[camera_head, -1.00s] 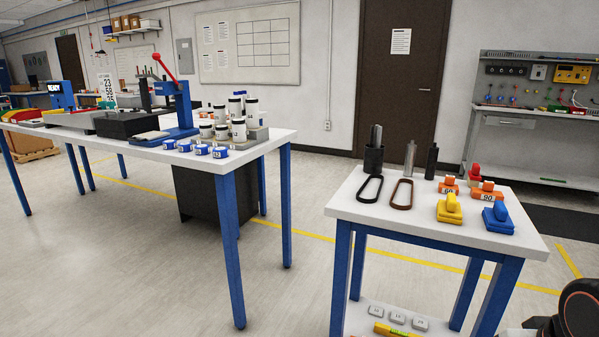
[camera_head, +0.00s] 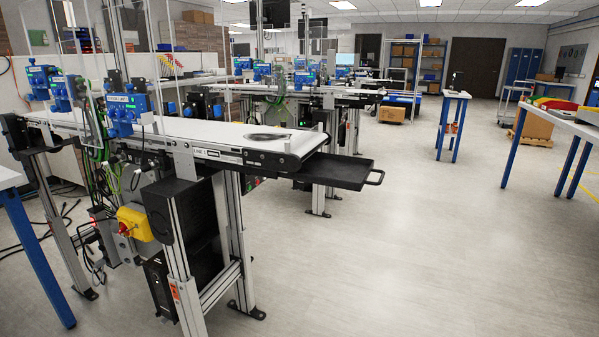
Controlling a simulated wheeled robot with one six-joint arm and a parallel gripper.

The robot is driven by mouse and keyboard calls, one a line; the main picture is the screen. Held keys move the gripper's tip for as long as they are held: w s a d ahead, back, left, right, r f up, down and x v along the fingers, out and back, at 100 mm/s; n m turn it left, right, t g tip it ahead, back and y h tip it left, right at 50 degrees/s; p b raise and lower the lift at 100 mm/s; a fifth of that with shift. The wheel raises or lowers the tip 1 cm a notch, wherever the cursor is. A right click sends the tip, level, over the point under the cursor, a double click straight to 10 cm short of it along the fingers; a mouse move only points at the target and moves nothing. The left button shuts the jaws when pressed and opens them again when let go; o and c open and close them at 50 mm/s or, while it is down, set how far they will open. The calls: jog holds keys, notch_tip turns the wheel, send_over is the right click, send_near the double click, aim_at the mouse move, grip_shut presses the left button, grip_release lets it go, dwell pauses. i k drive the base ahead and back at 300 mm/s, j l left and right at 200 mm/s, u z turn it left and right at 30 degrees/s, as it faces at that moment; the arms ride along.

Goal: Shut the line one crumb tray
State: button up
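The line one conveyor (camera_head: 200,131) stands at the left and middle of the head view, with a white belt and a "LINE 1" label on its side rail. A black crumb tray (camera_head: 345,171) with a loop handle (camera_head: 375,177) sticks out from under the belt's near right end. The tray is pulled out, and its shallow open top shows. How much of it is still under the belt is hidden. My gripper is not in view.
A yellow box with a red button (camera_head: 134,222) is on the conveyor's leg. A second conveyor line (camera_head: 330,92) stands behind. Open floor (camera_head: 400,260) lies in front and to the right of the tray. A white-topped table (camera_head: 575,125) stands at the far right.

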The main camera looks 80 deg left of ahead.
aim_at(346, 172)
jog(key=u, duration=1.9)
jog(key=i+l+u, duration=0.1)
jog(key=l+u, duration=0.4)
jog(key=l, duration=0.2)
jog(key=l+u, duration=0.45)
jog(key=l, duration=0.5)
